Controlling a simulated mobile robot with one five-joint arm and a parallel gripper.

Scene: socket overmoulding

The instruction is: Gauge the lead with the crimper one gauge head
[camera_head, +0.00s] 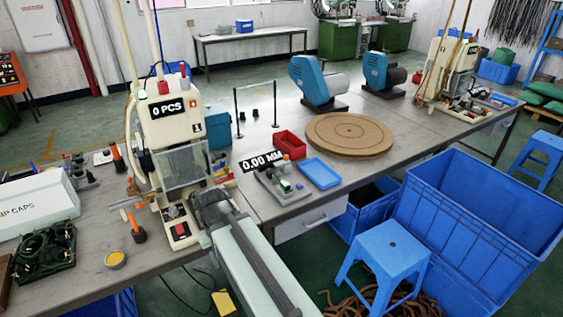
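The near crimper (168,128) is a cream machine at the left with a "0 PCS" sign and a clear guard low on its front. A small gauge fixture (284,186) stands on the bench right of it, under a black "0.00 MM" readout (262,159). My arm reaches in from the bottom, and my gripper (207,200) is at its far end, close to the crimper's front right base and left of the gauge fixture. The finger opening and anything held there are too small and hidden to tell. Dark green coiled leads (45,252) lie in a black tray at the left; no single lead is distinct.
An orange-handled tool (137,231) stands on the near bench. A blue stool (386,254) and large blue crate (480,215) fill the floor at right.

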